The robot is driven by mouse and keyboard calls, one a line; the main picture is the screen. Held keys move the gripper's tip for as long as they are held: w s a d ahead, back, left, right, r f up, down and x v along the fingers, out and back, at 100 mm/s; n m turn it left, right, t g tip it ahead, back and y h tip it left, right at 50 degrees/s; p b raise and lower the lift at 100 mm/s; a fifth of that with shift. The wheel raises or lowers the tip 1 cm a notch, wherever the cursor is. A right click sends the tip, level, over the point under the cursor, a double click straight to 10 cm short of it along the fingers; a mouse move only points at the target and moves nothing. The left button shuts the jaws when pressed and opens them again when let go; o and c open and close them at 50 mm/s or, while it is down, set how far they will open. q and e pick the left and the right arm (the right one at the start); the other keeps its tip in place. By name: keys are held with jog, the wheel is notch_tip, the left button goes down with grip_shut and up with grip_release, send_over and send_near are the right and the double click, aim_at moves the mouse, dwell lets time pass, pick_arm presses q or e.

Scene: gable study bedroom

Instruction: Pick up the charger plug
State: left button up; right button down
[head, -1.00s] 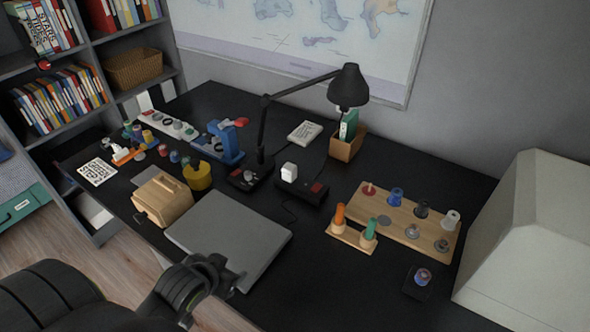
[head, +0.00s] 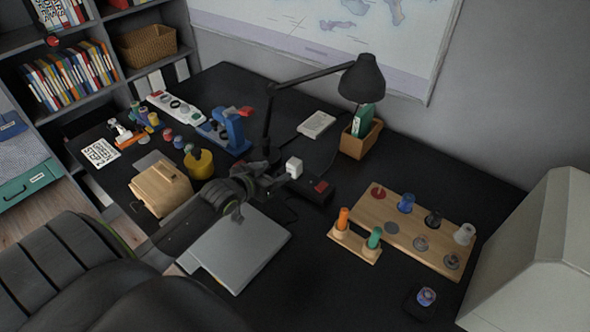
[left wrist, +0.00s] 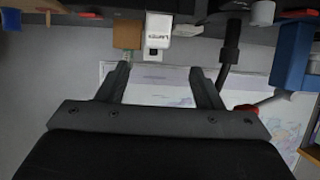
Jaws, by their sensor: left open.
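The white charger plug (head: 294,167) stands upright on a black power strip (head: 315,189) with a red switch, near the middle of the desk. In the left wrist view, the charger plug (left wrist: 158,34) has a small dark label and appears beyond the fingertips, roughly between their lines. My left gripper (head: 279,181) is just left of the plug, with its fingers spread and pointing toward it. In the left wrist view, the gripper (left wrist: 162,72) is open with nothing between its fingers. My right gripper is not in view.
The black lamp (head: 362,80) rises behind the power strip. A grey laptop (head: 245,250) lies below my gripper, a yellow mug (head: 199,163) to its left. A wooden peg board (head: 395,235) is at right. Bare desk lies between laptop and board.

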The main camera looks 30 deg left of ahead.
aim_at(291, 165)
pick_arm(q)
jog(key=x, duration=0.5)
jog(key=shift+w+f, duration=0.1)
jog(key=shift+w, duration=0.1)
jog(key=x, duration=0.4)
jog(key=shift+d+f, duration=0.15)
jog(key=shift+d, duration=0.15)
jog(key=shift+w+f, duration=0.3)
jog(key=shift+w, duration=0.25)
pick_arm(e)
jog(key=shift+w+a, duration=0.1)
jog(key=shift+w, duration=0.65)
pick_arm(q)
jog(key=shift+c, duration=0.9)
jog(key=c, duration=1)
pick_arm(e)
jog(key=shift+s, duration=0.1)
